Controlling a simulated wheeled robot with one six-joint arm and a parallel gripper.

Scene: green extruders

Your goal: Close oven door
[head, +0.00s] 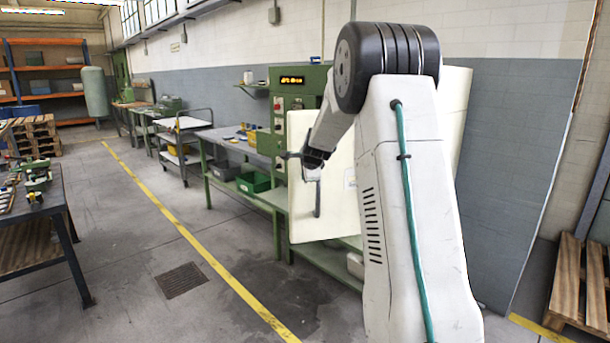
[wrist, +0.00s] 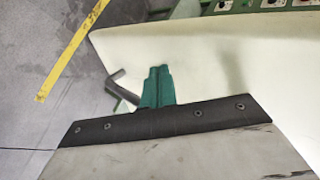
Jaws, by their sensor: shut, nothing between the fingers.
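The oven door (head: 338,172) is a cream-white panel standing open, swung out from the green oven body (head: 290,100). A dark vertical handle (head: 317,200) is on its face. In the wrist view the door (wrist: 215,60) fills much of the upper part. My gripper (head: 287,155) is in front of the door, near the upper part of the handle. In the wrist view its green fingers (wrist: 157,72) are together and empty. The handle's dark bent end (wrist: 118,77) shows just left of the fingers. I cannot tell if they touch. My arm hides part of the door and oven.
A green workbench (head: 240,190) with small parts and bins extends to the left of the oven. A dark table (head: 30,220) stands at the far left. The floor with the yellow line (head: 190,240) between them is clear.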

